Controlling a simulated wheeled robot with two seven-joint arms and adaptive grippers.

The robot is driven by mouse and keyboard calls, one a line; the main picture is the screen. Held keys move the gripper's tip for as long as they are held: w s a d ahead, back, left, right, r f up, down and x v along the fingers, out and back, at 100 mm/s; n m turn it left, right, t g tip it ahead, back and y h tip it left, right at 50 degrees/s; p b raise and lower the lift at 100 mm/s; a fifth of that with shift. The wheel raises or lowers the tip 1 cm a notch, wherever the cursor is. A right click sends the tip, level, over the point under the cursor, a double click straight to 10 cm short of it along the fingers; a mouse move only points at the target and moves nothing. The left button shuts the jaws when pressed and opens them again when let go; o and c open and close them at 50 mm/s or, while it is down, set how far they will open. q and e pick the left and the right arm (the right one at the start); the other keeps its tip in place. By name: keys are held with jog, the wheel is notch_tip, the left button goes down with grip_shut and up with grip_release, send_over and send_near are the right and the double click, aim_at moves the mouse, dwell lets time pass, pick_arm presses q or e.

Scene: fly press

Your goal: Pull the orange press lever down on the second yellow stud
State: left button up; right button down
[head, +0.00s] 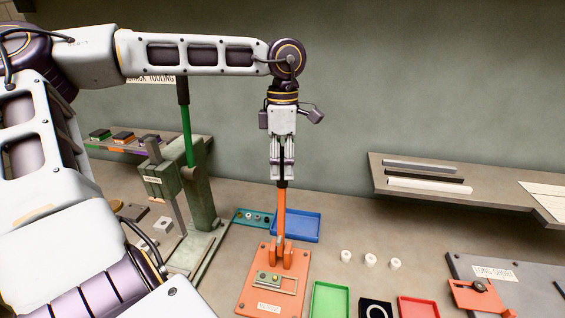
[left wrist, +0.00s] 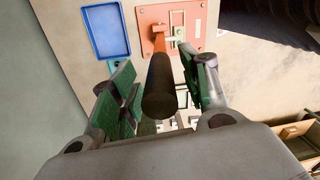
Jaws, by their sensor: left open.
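The orange press lever (head: 281,212) stands upright from an orange base plate (head: 247,293). Its dark grip (left wrist: 161,85) points toward the camera in the left wrist view. My left gripper (head: 281,178) points down over the lever's top. Its green-padded fingers (left wrist: 156,62) are open, one on each side of the dark grip, with visible gaps. A small green piece (head: 263,277) with a yellow stud (head: 275,279) sits on the base plate in front of the lever pivot. Which stud is the second is hard to tell. My right gripper is out of view.
A blue tray (head: 296,226) and a teal strip (head: 252,217) lie behind the base. A green press frame (head: 193,200) stands at left. Green (head: 329,300) and red (head: 418,307) trays lie at right, with white cylinders (head: 370,259) behind them.

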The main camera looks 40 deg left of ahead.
pick_arm(q)
jog(key=shift+c, duration=0.4)
grip_shut()
